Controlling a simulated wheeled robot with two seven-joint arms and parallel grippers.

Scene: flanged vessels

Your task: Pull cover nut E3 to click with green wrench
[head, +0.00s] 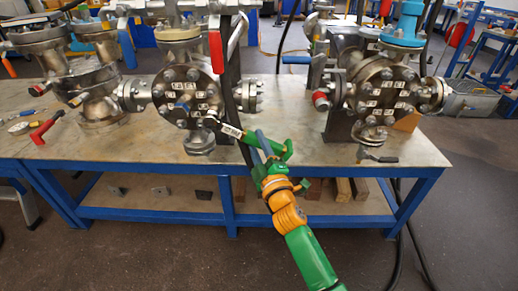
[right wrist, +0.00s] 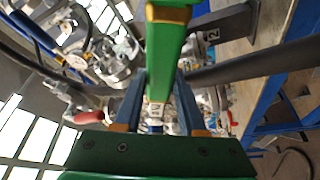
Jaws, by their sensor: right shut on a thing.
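The middle flanged vessel has a round cover (head: 188,94) facing me, ringed with nuts and small white labels that are too small to read. I cannot tell which nut is E3. My right gripper (head: 260,143) is in front of the vessel, to the lower right of the cover, and is shut on the green wrench (head: 231,131). The wrench points up and left; its head meets the cover's lower right edge, but its seating on a nut cannot be made out. In the right wrist view, the wrench's green bar (right wrist: 166,50) runs between the blue-grey fingers. My left gripper is out of view.
A second vessel (head: 386,88) with a labelled cover stands to the right, and another (head: 92,80) to the left. The bench's (head: 290,150) front strip is mostly clear.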

